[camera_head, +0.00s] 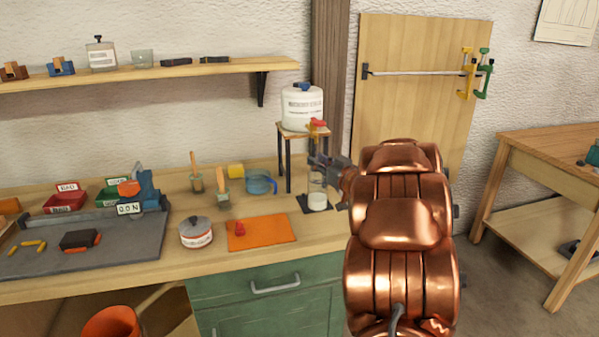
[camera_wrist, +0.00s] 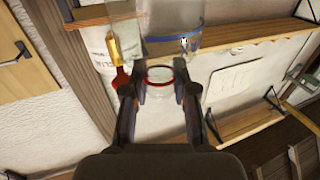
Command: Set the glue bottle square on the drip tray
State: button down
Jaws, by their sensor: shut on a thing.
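The glue bottle (camera_head: 317,201) is clear with white glue in its lower part. It looks upright, at the dark drip tray (camera_head: 303,204) under the tap; I cannot tell whether its base touches the tray or how square it is. My gripper (camera_head: 320,166) reaches in from the right and is shut on the upper part of the bottle. In the wrist view, the two fingers of my gripper (camera_wrist: 160,90) sit either side of the clear bottle with a red ring (camera_wrist: 160,74). My arm may hide part of the tray's right side.
A white tank (camera_head: 302,107) with a red tap (camera_head: 318,125) stands on a small wooden stand close above the bottle. A blue jug (camera_head: 259,184), an orange mat (camera_head: 262,232) and a glue tin (camera_head: 196,233) are to the left.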

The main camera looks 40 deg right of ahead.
jog(key=d+h, duration=0.1)
jog(key=d, duration=0.2)
jog(key=shift+s+m, duration=0.1)
jog(key=shift+m, duration=0.3)
jog(key=w+d+f, duration=0.5)
jog(key=w, duration=0.6)
jog(key=shift+d+f+h, duration=0.2)
jog(key=shift+f+h, duration=0.1)
jog(key=shift+f, duration=0.75)
dwell(0.3)
jog(key=c, duration=0.8)
grip_release()
jog(key=shift+c, duration=0.2)
jog(key=shift+s, duration=0.15)
jog(key=s+a, duration=0.1)
jog(key=s, duration=1)
jog(key=shift+s+a, duration=0.3)
jog(key=shift+s, duration=0.05)
